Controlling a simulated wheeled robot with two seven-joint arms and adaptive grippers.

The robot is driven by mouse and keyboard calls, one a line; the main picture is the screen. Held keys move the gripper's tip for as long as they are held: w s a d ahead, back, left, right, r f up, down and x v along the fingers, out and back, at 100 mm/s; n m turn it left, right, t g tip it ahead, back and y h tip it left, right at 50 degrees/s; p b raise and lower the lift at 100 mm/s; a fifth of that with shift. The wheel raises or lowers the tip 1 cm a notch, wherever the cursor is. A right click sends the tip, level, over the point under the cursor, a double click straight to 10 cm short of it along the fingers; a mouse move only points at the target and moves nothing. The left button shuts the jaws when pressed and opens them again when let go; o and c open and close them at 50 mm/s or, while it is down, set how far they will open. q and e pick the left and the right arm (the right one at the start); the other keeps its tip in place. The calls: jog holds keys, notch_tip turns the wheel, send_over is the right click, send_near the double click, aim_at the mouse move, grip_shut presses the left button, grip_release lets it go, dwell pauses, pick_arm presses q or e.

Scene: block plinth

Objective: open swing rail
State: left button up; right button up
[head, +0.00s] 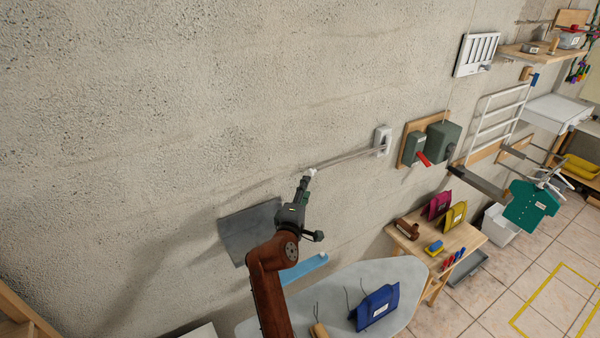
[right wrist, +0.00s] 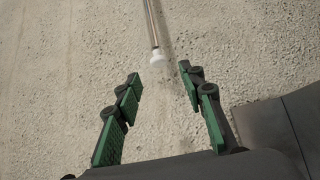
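The swing rail (head: 345,159) is a thin grey bar on a white wall bracket (head: 383,139). It runs leftward close along the wall and ends in a white tip (head: 312,171). My right gripper (head: 311,207) is open and empty just below and left of that tip. In the right wrist view, the green-padded fingers of my right gripper (right wrist: 160,74) stand apart. The rail's white end (right wrist: 157,58) shows between and slightly beyond the fingertips, with no visible contact. My left gripper is not in view.
A dark grey panel (head: 249,232) is on the wall behind my right arm. An ironing board (head: 408,272) with a blue bag (head: 377,306) stands below. Green wall boxes (head: 440,142) and a wooden table (head: 462,238) are to the right. The wall above the rail is clear.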

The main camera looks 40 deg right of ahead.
aim_at(310, 174)
jog(key=x, duration=0.3)
jog(key=p+x, duration=0.1)
jog(key=x, duration=0.1)
jog(key=shift+w+d+r, duration=0.15)
jog(key=shift+w+r, duration=0.05)
jog(key=shift+w, duration=0.25)
jog(key=shift+w+d+p, duration=0.25)
jog(key=shift+d+p, duration=0.1)
jog(key=shift+d, duration=0.2)
jog(key=c, duration=0.7)
grip_shut()
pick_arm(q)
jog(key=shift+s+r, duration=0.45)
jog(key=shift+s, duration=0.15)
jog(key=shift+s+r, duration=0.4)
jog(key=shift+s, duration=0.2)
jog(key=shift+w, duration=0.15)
pick_arm(e)
jog(key=shift+f, duration=0.1)
